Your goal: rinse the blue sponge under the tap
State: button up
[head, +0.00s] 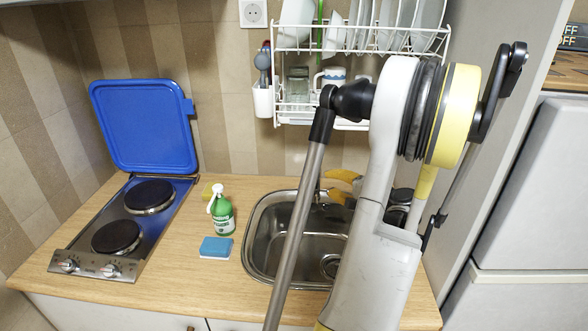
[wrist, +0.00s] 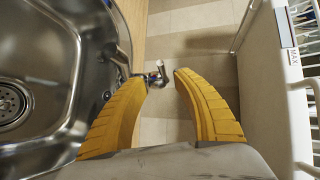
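The blue sponge (head: 216,248) lies flat on the wooden worktop, left of the sink, in the head view. The steel sink (head: 257,232) is empty where I can see in; it also fills the left of the wrist view (wrist: 40,68). My gripper (head: 328,185) is above the back of the sink, well away from the sponge. In the wrist view my gripper (wrist: 164,76) has its yellow fingers apart with nothing held. A small metal fitting, seemingly the tap (wrist: 157,76), shows by the fingertips. In the head view my arm hides most of the tap area.
A white dish rack (head: 290,112) hangs above the sink, close to my gripper.

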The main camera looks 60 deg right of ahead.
aim_at(313, 173)
jog(key=x, duration=0.3)
jog(key=b+x, duration=0.1)
jog(key=x, duration=0.3)
jog(key=b+x, duration=0.1)
jog(key=x, duration=0.2)
jog(key=shift+d, duration=0.45)
jog(key=shift+c, duration=0.5)
